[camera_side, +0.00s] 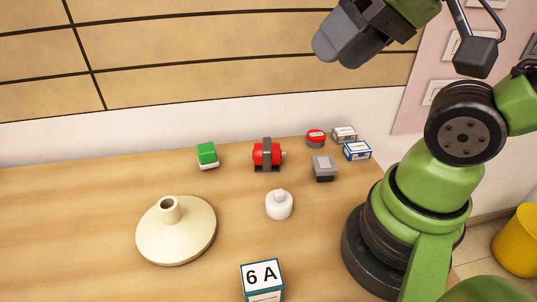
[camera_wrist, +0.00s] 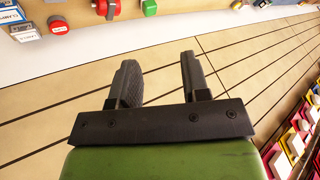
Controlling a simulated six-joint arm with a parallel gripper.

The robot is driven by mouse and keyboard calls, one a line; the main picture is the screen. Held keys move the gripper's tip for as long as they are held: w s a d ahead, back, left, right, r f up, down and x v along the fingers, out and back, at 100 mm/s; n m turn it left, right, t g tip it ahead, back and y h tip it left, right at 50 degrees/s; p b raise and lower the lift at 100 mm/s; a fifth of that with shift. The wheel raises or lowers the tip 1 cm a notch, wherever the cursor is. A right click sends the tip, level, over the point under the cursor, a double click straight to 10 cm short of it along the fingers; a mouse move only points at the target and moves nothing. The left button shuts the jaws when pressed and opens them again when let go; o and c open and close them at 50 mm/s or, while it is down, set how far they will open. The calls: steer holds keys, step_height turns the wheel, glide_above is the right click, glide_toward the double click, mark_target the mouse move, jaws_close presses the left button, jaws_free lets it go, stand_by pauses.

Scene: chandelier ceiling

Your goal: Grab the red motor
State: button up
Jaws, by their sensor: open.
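The red motor (camera_side: 259,154) stands on the wooden table, towards the back, with a dark grey band and base around its red body. In the wrist view the red motor (camera_wrist: 114,8) shows only in part at the top edge. My gripper (camera_side: 330,45) is raised high above the table's back edge, up and to the right of the motor and well apart from it. In the wrist view the two dark fingers of my gripper (camera_wrist: 158,72) stand apart with nothing between them.
Near the motor are a green-topped block (camera_side: 207,153), a grey box (camera_side: 323,168), a red round part (camera_side: 316,137) and small boxes (camera_side: 357,150). A white bottle (camera_side: 279,205), a cream lamp base (camera_side: 176,236) and a "6 A" box (camera_side: 262,279) stand nearer. The left table is clear.

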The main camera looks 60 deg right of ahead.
steer(key=shift+o, duration=0.2)
steer(key=o, duration=1)
steer(key=shift+c, duration=0.2)
steer(key=n+g+h, duration=0.2)
steer(key=n+g, duration=0.5)
steer(key=n, duration=0.3)
glide_above(267, 144)
steer(key=f, duration=1.2)
steer(key=a+f, duration=0.1)
steer(key=f, duration=0.5)
steer(key=shift+f, duration=0.25)
steer(key=shift+n, duration=0.6)
steer(key=f, duration=0.5)
steer(key=shift+w+d+f, duration=0.1)
steer(key=shift+d+f, duration=0.2)
steer(key=shift+f, duration=0.05)
steer(key=shift+d+f, duration=0.2)
steer(key=shift+f, duration=2.75)
